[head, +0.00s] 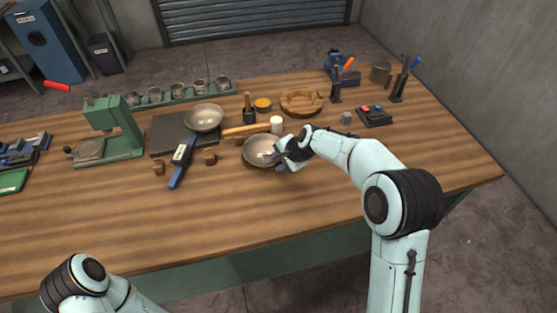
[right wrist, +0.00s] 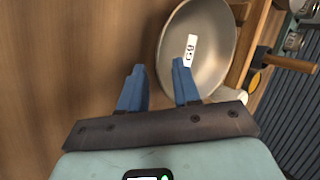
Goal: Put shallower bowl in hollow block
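One grey metal bowl (head: 256,146) sits on the bench in front of a wooden bar. Another metal bowl (head: 204,118) stands on a dark slab; I cannot tell for sure which is shallower. A round wooden block with a hollow (head: 301,102) lies further back to the right. My right gripper (head: 274,157) is at the near bowl's right side. In the right wrist view that bowl (right wrist: 215,70) has a white label inside. The gripper (right wrist: 158,70) is open, one blue finger over the bowl and one outside, the rim between them in the picture. My left gripper is out of view.
A wooden bar (head: 247,131) and a white cylinder (head: 276,124) stand close behind the near bowl. A blue-black tool (head: 182,160) lies to its left. A green press (head: 115,130) and a rack of cups are further left. The bench front is clear.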

